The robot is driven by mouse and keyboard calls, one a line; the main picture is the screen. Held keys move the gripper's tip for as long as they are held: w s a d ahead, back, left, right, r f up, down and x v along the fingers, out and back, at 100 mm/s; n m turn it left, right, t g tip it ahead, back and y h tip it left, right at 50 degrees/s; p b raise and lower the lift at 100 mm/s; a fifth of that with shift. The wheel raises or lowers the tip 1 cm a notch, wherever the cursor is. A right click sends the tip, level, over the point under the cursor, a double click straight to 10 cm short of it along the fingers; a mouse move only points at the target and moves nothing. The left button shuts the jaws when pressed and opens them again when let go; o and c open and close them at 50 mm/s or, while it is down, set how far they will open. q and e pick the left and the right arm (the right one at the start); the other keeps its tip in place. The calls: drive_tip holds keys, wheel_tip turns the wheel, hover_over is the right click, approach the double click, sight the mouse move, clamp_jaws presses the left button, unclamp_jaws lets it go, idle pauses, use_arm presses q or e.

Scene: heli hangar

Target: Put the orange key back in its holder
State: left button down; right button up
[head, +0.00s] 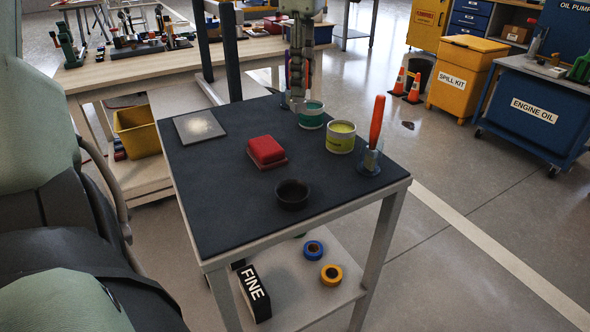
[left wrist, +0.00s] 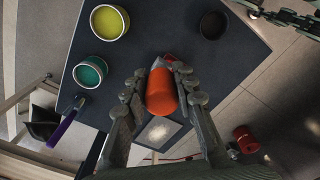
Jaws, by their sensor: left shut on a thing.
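My left gripper (head: 298,104) hangs over the dark tabletop, fingers pointing down. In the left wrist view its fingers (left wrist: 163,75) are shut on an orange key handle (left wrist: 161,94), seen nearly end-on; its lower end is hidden. In the head view the fingers mostly hide it. Another orange-handled tool (head: 377,122) stands upright in a blue-grey holder (head: 369,163) at the table's right corner. A purple-handled tool (left wrist: 66,122) is beside the green tin in the wrist view. Jointed dark parts (left wrist: 285,16) at the top right may be my right gripper; their state is unclear.
On the tabletop (head: 225,190) stand a green tin (head: 311,115), a yellow tin (head: 341,138), a red block (head: 266,150), a black cup (head: 292,194) and a grey plate (head: 199,127). Tape rolls (head: 331,275) lie on the lower shelf. The table's left front is clear.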

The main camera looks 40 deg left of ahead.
use_arm(q)
drive_tip(key=shift+s+d+f, duration=0.15)
drive_tip(key=shift+f, duration=0.05)
drive_tip(key=shift+s+d+f, duration=1.15)
drive_tip(key=shift+s+f, duration=0.35)
drive_tip(key=shift+f, duration=0.25)
drive_tip(key=shift+s+d+f, duration=1.2)
drive_tip(key=shift+s+f, duration=0.25)
drive_tip(key=shift+f, duration=0.3)
drive_tip(key=shift+s+d+f, duration=1.15)
drive_tip(key=shift+s+f, duration=0.35)
drive_tip(key=shift+f, duration=0.25)
use_arm(e)
drive_tip(key=shift+s+r, duration=0.25)
drive_tip(key=shift+r, duration=0.25)
use_arm(q)
drive_tip(key=c, duration=1.2)
unclamp_jaws()
drive_tip(key=shift+b, duration=0.3)
drive_tip(key=shift+r, duration=0.1)
